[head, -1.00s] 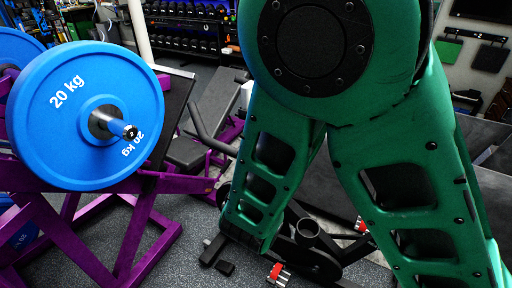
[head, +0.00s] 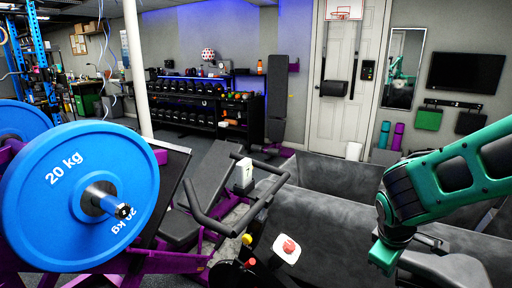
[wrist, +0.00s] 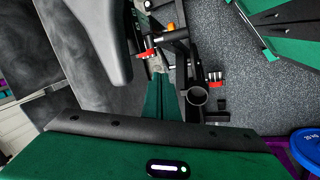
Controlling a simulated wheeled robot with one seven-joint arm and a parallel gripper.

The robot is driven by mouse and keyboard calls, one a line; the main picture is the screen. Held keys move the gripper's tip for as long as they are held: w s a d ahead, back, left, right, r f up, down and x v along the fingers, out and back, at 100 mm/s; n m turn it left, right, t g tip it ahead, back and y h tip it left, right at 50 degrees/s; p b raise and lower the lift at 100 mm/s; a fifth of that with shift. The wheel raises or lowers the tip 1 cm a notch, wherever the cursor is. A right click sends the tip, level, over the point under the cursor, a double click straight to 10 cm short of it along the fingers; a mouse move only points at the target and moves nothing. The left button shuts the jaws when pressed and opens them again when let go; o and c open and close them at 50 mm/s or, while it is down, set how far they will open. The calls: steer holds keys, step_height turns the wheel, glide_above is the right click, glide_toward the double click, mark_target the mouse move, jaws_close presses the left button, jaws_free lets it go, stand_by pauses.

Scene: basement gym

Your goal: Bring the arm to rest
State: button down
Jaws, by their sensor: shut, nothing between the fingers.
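My gripper (wrist: 162,78) shows in the wrist view as two green fingers pressed together, pointing up the picture from its dark-edged green body. It is shut with nothing between the fingers. In the head view my green arm reaches in from the right edge and bends down at a dark joint, above grey padded gym equipment. The gripper's fingers cannot be made out there. In the wrist view, black metal gym parts with red and orange pieces lie beyond the fingers.
A blue 20 kg plate (head: 80,196) sits on a bar at the left on a purple frame. A black padded bench (head: 212,178) stands in the middle. A dumbbell rack (head: 185,102) stands at the back wall, beside a white door (head: 350,125). Speckled floor (wrist: 240,90) shows in the wrist view.

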steer(key=s+d+r+m+g+y, duration=0.1)
steer(key=s+d+r+m, duration=0.2)
steer(key=s+m, duration=0.4)
steer(key=s+d+r+m+g+y, duration=0.1)
steer(key=s+d+r+m, duration=0.3)
steer(key=s, duration=0.8)
steer(key=m+y, duration=0.1)
steer(key=m, duration=0.1)
steer(key=shift+s+d+r+m+g, duration=0.15)
steer(key=shift+r+m+g, duration=0.05)
steer(key=shift+m+g, duration=0.2)
steer(key=shift+w+f, duration=0.25)
steer(key=shift+w, duration=0.4)
